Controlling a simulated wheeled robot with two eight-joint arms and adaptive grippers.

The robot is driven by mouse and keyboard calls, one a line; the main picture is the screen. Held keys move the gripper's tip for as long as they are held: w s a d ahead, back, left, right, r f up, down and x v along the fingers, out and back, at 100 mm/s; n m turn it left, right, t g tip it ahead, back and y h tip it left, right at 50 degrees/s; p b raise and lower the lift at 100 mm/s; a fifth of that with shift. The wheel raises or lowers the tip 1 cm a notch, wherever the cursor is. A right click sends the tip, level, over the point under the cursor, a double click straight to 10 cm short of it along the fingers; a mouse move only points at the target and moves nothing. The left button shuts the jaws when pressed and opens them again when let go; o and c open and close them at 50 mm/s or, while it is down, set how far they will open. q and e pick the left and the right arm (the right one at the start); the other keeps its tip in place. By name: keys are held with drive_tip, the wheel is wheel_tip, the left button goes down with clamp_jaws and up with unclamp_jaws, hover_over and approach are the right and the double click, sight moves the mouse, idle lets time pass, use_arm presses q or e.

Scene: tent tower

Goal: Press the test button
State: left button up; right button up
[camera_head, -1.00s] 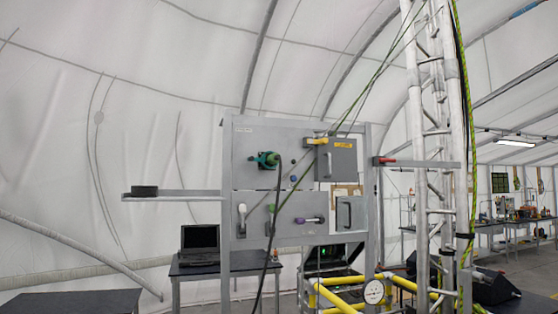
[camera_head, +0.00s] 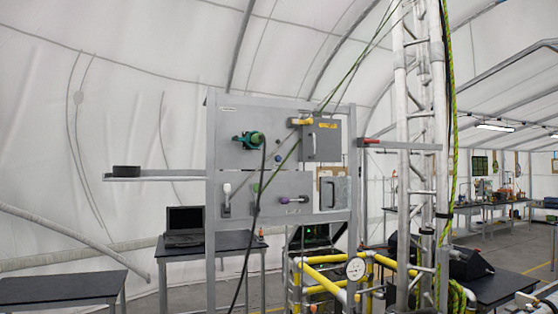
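A grey upright panel (camera_head: 232,160) stands in the middle of the head view. I cannot tell which part is the test button. Neither of my grippers is in view.
A laptop (camera_head: 185,225) sits on a table behind. Yellow pipes with a gauge (camera_head: 355,269) stand at the lower right, beside a metal lattice tower (camera_head: 402,170). A dark table (camera_head: 60,288) is at lower left.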

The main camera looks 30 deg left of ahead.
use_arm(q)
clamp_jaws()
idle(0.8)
